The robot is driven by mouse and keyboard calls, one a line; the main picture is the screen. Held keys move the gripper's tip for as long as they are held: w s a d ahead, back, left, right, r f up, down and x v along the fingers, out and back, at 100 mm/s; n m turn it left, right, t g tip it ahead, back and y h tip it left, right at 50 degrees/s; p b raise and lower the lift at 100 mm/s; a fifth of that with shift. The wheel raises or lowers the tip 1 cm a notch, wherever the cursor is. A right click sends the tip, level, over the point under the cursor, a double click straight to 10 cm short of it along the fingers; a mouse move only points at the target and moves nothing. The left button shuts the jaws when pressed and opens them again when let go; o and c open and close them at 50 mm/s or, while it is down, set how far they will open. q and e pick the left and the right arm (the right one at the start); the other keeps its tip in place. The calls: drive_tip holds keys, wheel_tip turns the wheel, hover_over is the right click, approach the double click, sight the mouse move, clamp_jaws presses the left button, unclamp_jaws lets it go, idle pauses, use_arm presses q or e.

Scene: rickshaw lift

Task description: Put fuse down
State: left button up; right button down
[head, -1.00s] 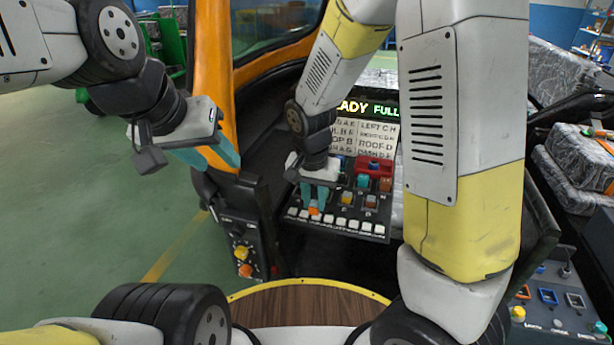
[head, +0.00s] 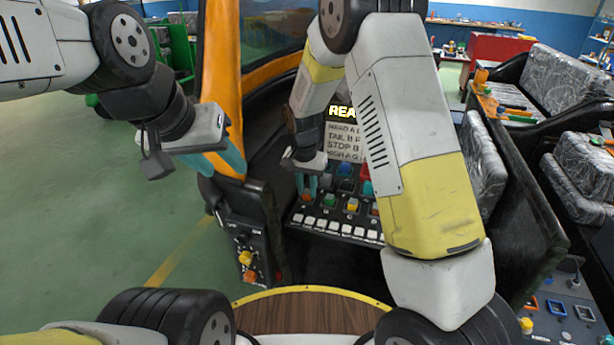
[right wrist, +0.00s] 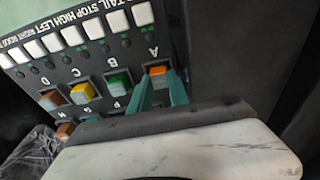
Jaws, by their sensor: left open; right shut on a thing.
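My right gripper (head: 308,184) is over the left end of the sloped fuse panel (head: 312,230). Its teal fingers are shut on an orange fuse (head: 307,197). In the right wrist view the fuse (right wrist: 158,71) sits at the socket marked A, between the fingertips. I cannot tell whether it is fully seated. Other sockets hold a green fuse (right wrist: 115,80), a yellow fuse (right wrist: 84,92) and a brown fuse (right wrist: 53,99). My left gripper (head: 238,158) is open and empty beside the orange cab post, away from the panel.
A row of white buttons (head: 332,226) runs along the panel's near edge. A lit display (head: 341,112) and a label board stand behind, partly hidden by my right arm. A black control box (head: 245,250) with knobs stands left. Wrapped seats (head: 570,90) are at right.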

sight(306, 201)
drive_tip(key=shift+f, duration=0.15)
drive_tip(key=c, duration=1.2)
unclamp_jaws()
drive_tip(key=shift+c, duration=0.2)
drive_tip(key=s+d+r+y, duration=0.1)
drive_tip(key=s+d+r, duration=0.15)
drive_tip(key=r, duration=0.65)
drive_tip(key=s+d+r, duration=0.2)
drive_tip(key=s+r, duration=0.1)
drive_tip(key=r, duration=0.6)
drive_tip(key=s+d+r+n+t+y, duration=0.1)
drive_tip(key=s+d+r, duration=0.3)
drive_tip(key=s, duration=0.6)
drive_tip(key=s+d+r+n+t, duration=0.3)
drive_tip(key=s+d+r, duration=0.1)
drive_tip(key=s, duration=0.7)
drive_tip(key=shift+d+t+y, duration=0.3)
drive_tip(key=shift+d+y, duration=0.1)
drive_tip(key=shift+d, duration=0.45)
